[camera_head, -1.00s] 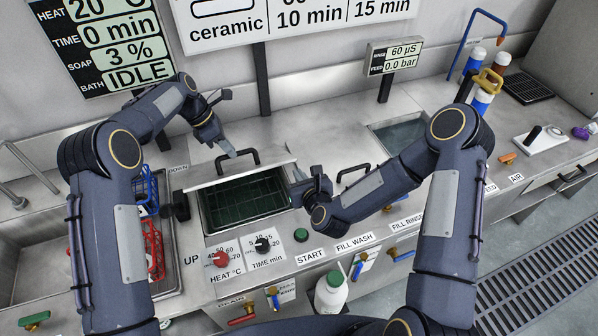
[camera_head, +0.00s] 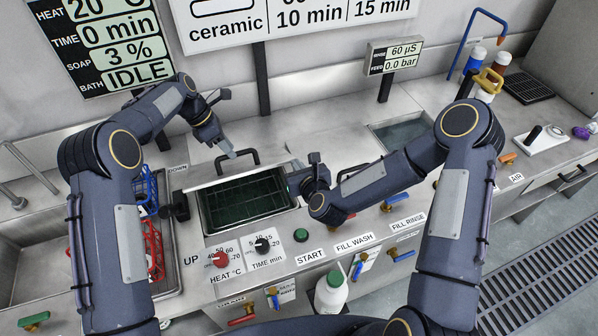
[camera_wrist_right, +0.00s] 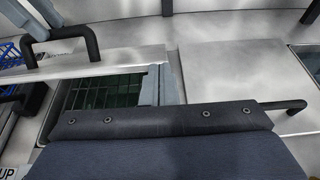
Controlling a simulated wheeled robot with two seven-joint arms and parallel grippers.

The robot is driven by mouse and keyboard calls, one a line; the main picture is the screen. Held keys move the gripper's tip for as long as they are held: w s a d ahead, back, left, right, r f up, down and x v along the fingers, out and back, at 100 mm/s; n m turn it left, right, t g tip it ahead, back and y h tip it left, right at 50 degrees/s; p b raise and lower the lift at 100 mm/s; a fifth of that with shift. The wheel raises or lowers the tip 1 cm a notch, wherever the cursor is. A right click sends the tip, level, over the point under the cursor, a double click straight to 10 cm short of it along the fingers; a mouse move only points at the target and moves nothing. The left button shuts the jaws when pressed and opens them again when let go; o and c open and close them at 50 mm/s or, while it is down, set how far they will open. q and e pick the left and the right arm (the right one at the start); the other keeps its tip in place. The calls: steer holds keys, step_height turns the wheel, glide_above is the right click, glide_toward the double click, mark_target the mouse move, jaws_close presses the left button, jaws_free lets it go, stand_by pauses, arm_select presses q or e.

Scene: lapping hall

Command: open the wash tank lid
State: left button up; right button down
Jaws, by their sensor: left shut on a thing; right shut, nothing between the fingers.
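The wash tank lid (camera_head: 222,172) is a flat steel plate with a black bar handle (camera_head: 250,154). It sits toward the back of the tank opening (camera_head: 245,205), whose dark green inside with a wire basket shows in front of it. My left gripper (camera_head: 230,151) is shut on the lid handle at its left part. In the right wrist view the lid (camera_wrist_right: 95,64) and handle (camera_wrist_right: 62,36) are at upper left. My right gripper (camera_head: 296,182) is shut and empty at the right edge of the opening; its closed fingers (camera_wrist_right: 160,84) show in the wrist view.
A second closed steel lid (camera_head: 340,150) lies right of the tank, with its own black handle partly behind my right forearm. Blue and red racks (camera_head: 155,245) stand left of the tank. Heat and time knobs (camera_head: 220,258) are on the front panel.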

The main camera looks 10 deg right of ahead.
arm_select(q)
steer(key=shift+o, duration=1.2)
steer(key=shift+w+a+f, duration=0.2)
steer(key=shift+f, duration=0.1)
steer(key=shift+o, duration=0.4)
steer(key=shift+d+r, duration=0.1)
steer(key=shift+s+r, duration=0.1)
steer(key=shift+s, duration=0.05)
